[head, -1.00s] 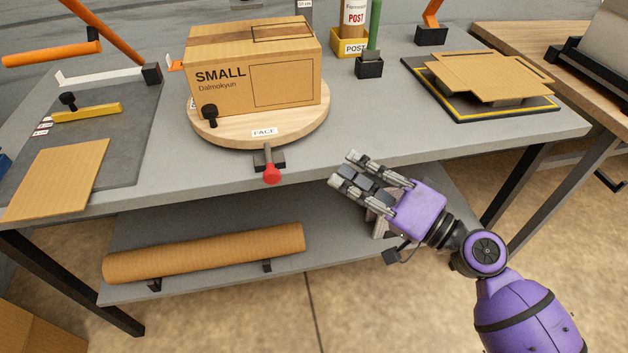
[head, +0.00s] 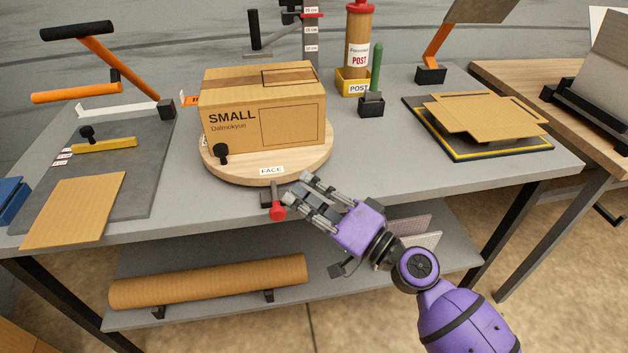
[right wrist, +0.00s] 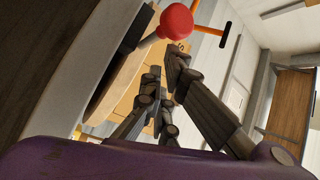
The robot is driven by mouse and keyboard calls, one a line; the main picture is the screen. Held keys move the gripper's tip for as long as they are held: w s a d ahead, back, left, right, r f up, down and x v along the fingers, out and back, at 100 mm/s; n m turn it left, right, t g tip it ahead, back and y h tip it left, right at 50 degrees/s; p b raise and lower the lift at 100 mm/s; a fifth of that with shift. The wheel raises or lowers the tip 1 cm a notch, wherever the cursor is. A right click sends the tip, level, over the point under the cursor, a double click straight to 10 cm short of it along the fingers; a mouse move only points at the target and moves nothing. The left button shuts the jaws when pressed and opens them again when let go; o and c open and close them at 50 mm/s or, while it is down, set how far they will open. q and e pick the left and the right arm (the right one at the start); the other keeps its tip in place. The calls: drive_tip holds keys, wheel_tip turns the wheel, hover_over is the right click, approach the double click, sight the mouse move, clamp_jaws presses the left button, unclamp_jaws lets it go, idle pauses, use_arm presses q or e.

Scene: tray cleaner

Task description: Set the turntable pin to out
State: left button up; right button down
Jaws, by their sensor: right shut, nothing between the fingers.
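The turntable (head: 318,158) is a round wooden disc with a FACE label, and a cardboard box (head: 290,130) marked SMALL stands on it. The turntable pin has a red knob (head: 278,211) on a short rod, in a dark bracket (head: 268,190) at the table's front edge below the label. In the right wrist view the red knob (right wrist: 176,21) shows large at the top. My right gripper (head: 296,184) is shut and empty, just right of the knob and apparently apart from it. My left gripper is not in view.
A flat cardboard sheet (head: 75,210) lies at the left of the table. A brown roll (head: 205,283) lies on the lower shelf. A yellow POST bin (head: 349,82) and a green marker-like rod (head: 376,65) stand behind.

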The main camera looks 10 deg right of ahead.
drive_tip(key=shift+s+a+f, duration=0.15)
drive_tip(key=shift+f, duration=0.05)
drive_tip(key=s, duration=0.3)
drive_tip(key=shift+s+b, duration=0.2)
drive_tip(key=shift+b, duration=0.2)
